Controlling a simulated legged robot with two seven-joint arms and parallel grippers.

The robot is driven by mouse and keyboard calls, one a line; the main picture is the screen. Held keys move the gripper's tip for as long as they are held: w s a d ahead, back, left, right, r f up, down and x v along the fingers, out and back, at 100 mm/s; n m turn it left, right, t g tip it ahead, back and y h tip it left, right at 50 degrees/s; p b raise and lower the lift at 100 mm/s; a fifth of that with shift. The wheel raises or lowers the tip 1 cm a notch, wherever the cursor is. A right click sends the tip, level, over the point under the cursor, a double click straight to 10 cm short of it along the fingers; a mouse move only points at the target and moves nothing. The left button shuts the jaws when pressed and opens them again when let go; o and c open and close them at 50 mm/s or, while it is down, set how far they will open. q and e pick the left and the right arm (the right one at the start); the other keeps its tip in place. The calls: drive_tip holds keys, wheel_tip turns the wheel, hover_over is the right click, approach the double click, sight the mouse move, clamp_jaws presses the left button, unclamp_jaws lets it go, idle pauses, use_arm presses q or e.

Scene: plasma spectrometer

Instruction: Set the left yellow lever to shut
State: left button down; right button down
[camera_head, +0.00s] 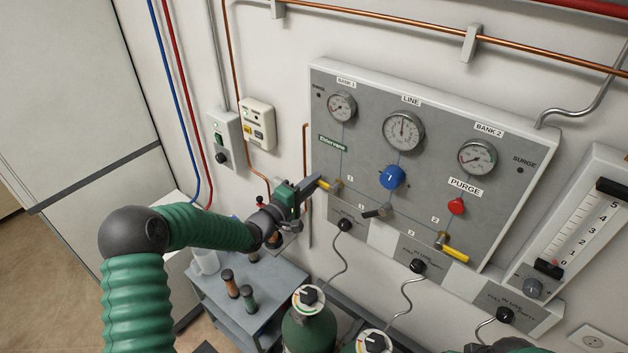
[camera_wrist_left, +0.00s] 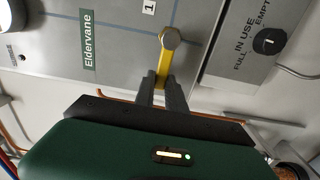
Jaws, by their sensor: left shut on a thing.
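The left yellow lever (camera_head: 327,185) sits at the lower left of the grey gauge panel (camera_head: 350,150), near the label 1. Its handle points left from its pivot in the head view. In the wrist view the yellow handle (camera_wrist_left: 164,62) runs from a round metal pivot down between my fingers. My left gripper (camera_head: 314,183) is shut on the handle's outer end; its dark fingers also show in the wrist view (camera_wrist_left: 163,88). The fingers hide the handle's tip. My right gripper is not in view.
A second yellow lever (camera_head: 455,253) is at the panel's lower right. A dark-handled lever (camera_head: 376,212), a blue knob (camera_head: 392,177) and a red knob (camera_head: 457,206) lie between. Green cylinders (camera_head: 308,330) stand below, beside a grey cart (camera_head: 262,290).

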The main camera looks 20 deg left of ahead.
use_arm(q)
drive_tip(key=shift+s+a+f+n, duration=0.1)
drive_tip(key=shift+f+n, duration=0.2)
drive_tip(key=shift+f, duration=0.2)
drive_tip(key=c, duration=1.7)
unclamp_jaws()
drive_tip(key=o, duration=0.3)
drive_tip(key=shift+r, duration=0.1)
drive_tip(key=shift+a, duration=0.15)
drive_tip(key=shift+r, duration=0.1)
drive_tip(key=shift+a, duration=0.1)
drive_tip(key=b+v, duration=0.4)
drive_tip(key=v, duration=1.2)
drive_tip(key=shift+s+a+b, duration=0.15)
drive_tip(key=shift+s+b, duration=0.15)
